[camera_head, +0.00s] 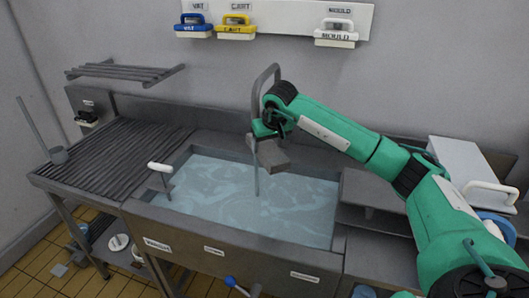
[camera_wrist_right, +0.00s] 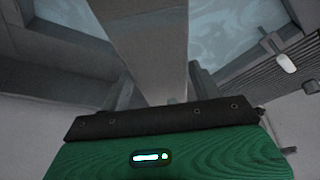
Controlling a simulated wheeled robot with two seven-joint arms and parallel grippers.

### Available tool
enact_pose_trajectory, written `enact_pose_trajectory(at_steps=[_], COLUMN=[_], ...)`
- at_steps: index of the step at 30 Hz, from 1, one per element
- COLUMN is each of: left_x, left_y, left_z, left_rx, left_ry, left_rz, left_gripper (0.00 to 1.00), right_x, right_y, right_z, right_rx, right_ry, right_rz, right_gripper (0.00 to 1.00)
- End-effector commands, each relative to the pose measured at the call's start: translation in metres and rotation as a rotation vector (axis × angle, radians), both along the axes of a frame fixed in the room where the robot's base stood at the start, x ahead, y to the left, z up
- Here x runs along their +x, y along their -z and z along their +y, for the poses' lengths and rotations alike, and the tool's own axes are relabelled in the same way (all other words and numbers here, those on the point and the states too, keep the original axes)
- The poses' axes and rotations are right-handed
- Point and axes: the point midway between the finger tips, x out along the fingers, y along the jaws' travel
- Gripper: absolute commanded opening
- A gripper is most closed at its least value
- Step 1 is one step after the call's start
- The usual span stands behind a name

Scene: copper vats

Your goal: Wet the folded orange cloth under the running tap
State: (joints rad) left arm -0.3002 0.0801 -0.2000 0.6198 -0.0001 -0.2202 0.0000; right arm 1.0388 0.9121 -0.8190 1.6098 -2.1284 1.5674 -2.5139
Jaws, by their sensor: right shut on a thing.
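My right gripper (camera_head: 266,133) is over the sink, close to the tap (camera_head: 256,95), and shut on a grey-brown block-like thing (camera_head: 272,157). In the right wrist view a long grey thing (camera_wrist_right: 150,45) stands between the fingers (camera_wrist_right: 160,92). No orange shows on it, so I cannot tell whether it is the folded cloth. A thin stream (camera_head: 257,185) runs down from the tap into the sink water (camera_head: 220,205). The held thing is right beside the stream; I cannot tell whether they touch. My left gripper is not in view.
A slatted drainboard (camera_head: 110,155) lies left of the sink. A white-handled piece (camera_head: 160,168) stands at the sink's left edge. Labelled brushes hang on the wall rail (camera_head: 275,17). A pale box (camera_head: 465,165) stands on the right. Open water surrounds the gripper below.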

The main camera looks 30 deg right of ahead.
Motion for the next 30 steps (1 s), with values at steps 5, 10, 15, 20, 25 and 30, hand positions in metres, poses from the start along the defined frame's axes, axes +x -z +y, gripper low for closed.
enact_pose_trajectory(at_steps=[5, 10, 15, 20, 25, 30], left_x=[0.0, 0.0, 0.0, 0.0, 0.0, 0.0], left_y=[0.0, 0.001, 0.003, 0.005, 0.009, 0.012], left_z=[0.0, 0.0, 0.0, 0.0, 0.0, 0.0], left_rx=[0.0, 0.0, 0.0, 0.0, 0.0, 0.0], left_ry=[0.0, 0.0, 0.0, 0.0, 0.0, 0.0], left_rz=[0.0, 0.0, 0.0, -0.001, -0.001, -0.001], left_gripper=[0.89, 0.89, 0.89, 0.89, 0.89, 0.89], right_x=[0.001, -0.001, -0.012, -0.025, -0.038, -0.051], right_y=[-0.001, -0.001, 0.0, 0.0, 0.0, 0.001], right_z=[-0.003, -0.004, -0.007, -0.009, -0.012, -0.014], right_rx=[0.001, -0.001, -0.002, -0.001, -0.001, -0.001], right_ry=[0.0, -0.001, 0.001, -0.001, 0.0, -0.001], right_rz=[-0.001, -0.001, -0.002, -0.001, -0.002, -0.001], right_gripper=[0.34, 0.34, 0.34, 0.34, 0.34, 0.34])
